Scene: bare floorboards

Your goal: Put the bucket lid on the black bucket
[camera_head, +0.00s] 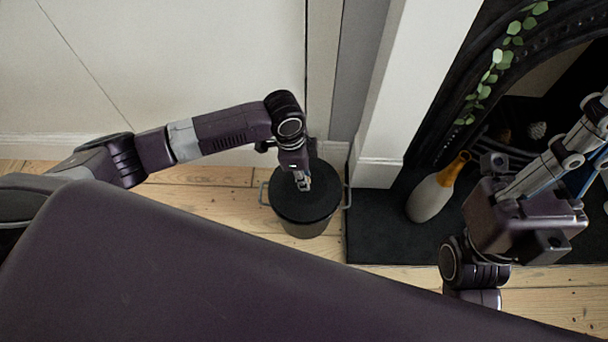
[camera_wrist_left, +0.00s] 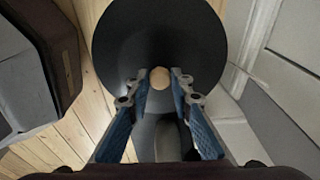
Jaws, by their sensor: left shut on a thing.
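The black bucket (camera_head: 306,229) stands upright on the floorboards, with a metal handle on each side. The dark round bucket lid (camera_head: 322,202) lies over its top in the head view; I cannot tell whether it rests fully on the rim. My left gripper (camera_head: 303,184) reaches down over the lid from the left and is shut on its knob. In the left wrist view the lid (camera_wrist_left: 160,35) is a wide dark disc, with its pale wooden knob (camera_wrist_left: 158,78) between the fingertips. My right gripper (camera_head: 575,145) is at the right edge, its fingertips cut off.
A white wall (camera_head: 180,70) and pillar (camera_head: 400,90) stand close behind the bucket.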

